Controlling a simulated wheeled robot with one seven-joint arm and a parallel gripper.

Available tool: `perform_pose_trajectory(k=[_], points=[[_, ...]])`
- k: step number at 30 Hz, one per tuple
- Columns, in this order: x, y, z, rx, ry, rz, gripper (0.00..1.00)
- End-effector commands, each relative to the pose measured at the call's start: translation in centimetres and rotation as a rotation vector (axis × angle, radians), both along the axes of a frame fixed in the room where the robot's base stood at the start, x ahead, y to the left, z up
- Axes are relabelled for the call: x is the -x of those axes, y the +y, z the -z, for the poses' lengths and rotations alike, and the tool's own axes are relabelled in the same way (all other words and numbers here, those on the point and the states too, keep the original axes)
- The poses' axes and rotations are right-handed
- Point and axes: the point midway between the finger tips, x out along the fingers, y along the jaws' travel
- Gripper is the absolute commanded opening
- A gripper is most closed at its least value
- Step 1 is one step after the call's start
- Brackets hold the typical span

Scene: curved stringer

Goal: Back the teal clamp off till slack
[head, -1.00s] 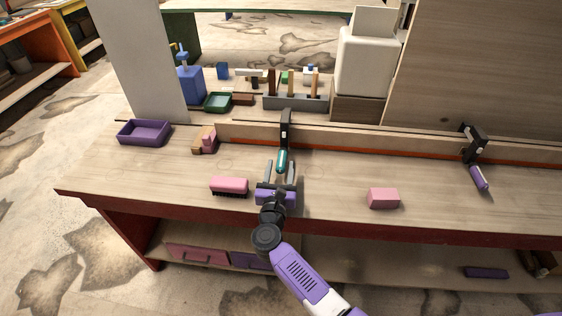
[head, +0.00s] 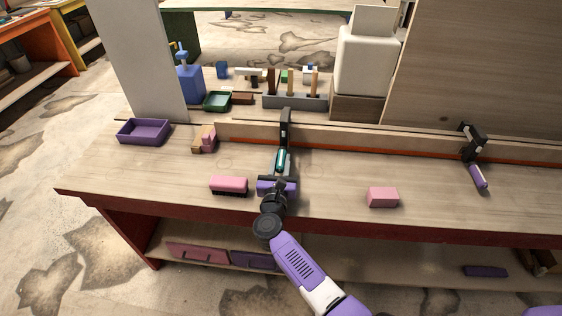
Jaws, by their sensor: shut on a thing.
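The teal clamp (head: 281,160) has a black frame and a teal handle. It sits on the long wooden stringer (head: 350,138) near the middle of the bench. My gripper (head: 280,165) is at the clamp's teal handle, its fingers on either side, shut on it. The fingers and my wrist hide the handle's lower end. Whether the clamp's jaw presses on the wood cannot be told at this size.
A second clamp with a purple handle (head: 479,177) hangs on the stringer at right. A pink brush (head: 229,186) lies left of my gripper and a pink block (head: 383,197) to the right. A purple tray (head: 144,131) stands at far left.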

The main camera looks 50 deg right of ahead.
Motion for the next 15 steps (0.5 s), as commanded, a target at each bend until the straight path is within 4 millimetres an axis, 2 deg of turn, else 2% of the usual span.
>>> perform_pose_trajectory(k=[9, 15], points=[[-0.03, 0.05, -0.08, 0.188, 0.243, 0.0, 0.0], [-0.05, 0.09, 0.06, 0.245, 0.316, 0.0, 0.0]])
